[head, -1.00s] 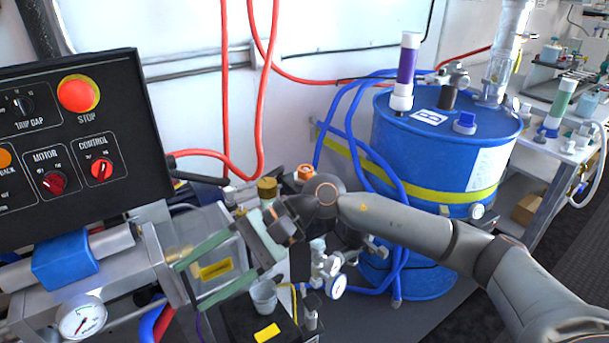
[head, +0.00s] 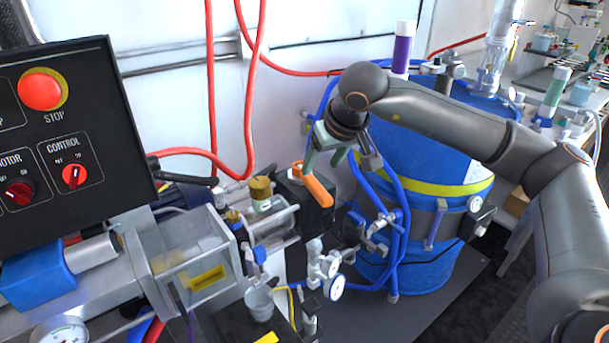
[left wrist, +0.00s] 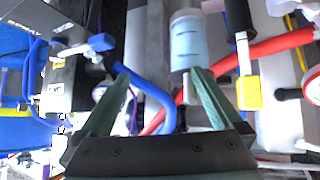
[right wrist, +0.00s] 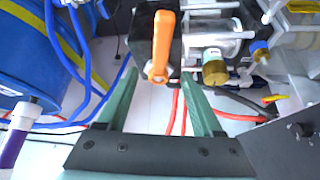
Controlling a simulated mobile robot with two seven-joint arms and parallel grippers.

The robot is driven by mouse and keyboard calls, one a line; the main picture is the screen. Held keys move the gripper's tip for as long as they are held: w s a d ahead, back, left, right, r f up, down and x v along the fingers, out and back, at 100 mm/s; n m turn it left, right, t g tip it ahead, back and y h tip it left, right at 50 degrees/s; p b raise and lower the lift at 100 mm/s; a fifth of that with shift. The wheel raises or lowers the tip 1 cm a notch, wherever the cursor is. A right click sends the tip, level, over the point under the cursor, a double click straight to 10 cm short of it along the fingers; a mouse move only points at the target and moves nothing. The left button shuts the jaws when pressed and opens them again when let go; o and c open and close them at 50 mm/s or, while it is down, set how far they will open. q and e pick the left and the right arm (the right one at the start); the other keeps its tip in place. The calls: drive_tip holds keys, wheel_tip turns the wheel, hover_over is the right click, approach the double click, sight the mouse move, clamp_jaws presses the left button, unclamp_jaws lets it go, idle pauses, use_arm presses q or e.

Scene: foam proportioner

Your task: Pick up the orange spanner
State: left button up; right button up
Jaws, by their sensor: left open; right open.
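The orange spanner (head: 317,188) sits on top of a black block behind the clear-walled pump unit in the head view. In the right wrist view the orange spanner (right wrist: 160,46) shows at the upper middle, its handle end between and just beyond the fingertips. My right gripper (head: 330,160) is open close above and behind the spanner; its green fingers (right wrist: 160,90) are apart with nothing held. My left gripper (left wrist: 160,78) is open and shows only in its wrist view, with a white-blue cylinder and blue and red hoses beyond it. The spanner is not seen there.
A blue drum (head: 440,190) with blue hoses stands right of the spanner. A brass-capped fitting (head: 261,193) is close on its left. The black control panel (head: 70,140) stands at left. Red hoses hang behind. Gauges and valves (head: 325,268) are in front.

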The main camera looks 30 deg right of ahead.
sight(313, 180)
drive_tip(key=x, duration=0.6)
drive_tip(key=shift+w+f, duration=0.25)
drive_tip(key=shift+w, duration=0.1)
drive_tip(key=shift+f, duration=0.1)
drive_tip(key=shift+f, duration=0.3)
drive_tip(key=shift+c, duration=0.2)
clamp_jaws()
idle(0.5)
drive_tip(key=shift+r, duration=0.1)
